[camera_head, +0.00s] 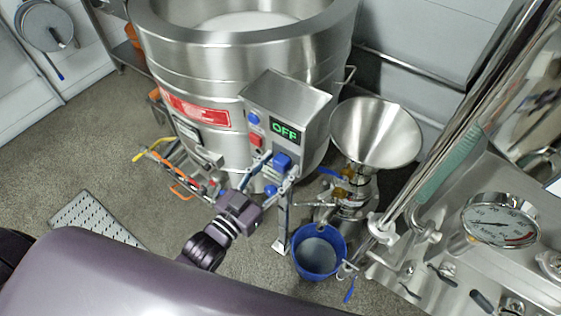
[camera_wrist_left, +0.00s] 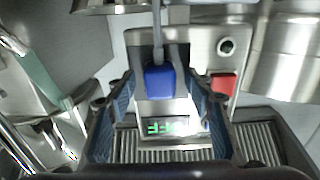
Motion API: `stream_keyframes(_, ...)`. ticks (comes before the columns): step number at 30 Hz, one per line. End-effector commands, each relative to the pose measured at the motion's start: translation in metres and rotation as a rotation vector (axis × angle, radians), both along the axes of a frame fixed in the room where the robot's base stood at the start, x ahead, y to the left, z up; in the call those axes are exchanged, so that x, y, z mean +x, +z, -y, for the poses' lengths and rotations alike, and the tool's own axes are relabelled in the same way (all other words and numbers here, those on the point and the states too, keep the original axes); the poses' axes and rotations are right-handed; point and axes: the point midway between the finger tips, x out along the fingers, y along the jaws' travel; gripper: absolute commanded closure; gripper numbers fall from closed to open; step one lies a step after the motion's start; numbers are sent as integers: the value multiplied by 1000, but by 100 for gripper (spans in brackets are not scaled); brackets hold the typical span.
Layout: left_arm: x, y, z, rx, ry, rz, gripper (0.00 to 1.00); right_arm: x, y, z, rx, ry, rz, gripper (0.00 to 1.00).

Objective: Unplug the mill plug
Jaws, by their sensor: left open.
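The blue mill plug (camera_head: 282,161) sits on the front of the steel control box (camera_head: 290,97), below the green OFF display (camera_head: 284,131). It also shows in the left wrist view (camera_wrist_left: 159,82), with a grey cable running from it. My left gripper (camera_head: 270,176) is open, with its fingers around the plug's sides. In the left wrist view the gripper (camera_wrist_left: 165,95) has one finger on each side of the plug, with gaps that look clear. My right gripper is not in view.
A red button (camera_head: 256,140) and a blue knob (camera_head: 253,119) are on the box. The steel funnel (camera_head: 375,135) and blue bucket (camera_head: 320,250) stand at right. The large steel vat (camera_head: 215,65) is behind.

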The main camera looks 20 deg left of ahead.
Motion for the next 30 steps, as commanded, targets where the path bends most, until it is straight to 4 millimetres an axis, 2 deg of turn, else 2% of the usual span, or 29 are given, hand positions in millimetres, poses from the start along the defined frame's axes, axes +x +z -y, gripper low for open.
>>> stream_keyframes(16, 0, 0, 0, 0, 0, 1, 53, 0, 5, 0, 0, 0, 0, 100)
stream_keyframes(27, 0, 0, 0, 0, 0, 0, 94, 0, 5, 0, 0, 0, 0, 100)
stream_keyframes(30, 0, 0, 0, 0, 0, 0, 100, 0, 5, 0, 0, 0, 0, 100)
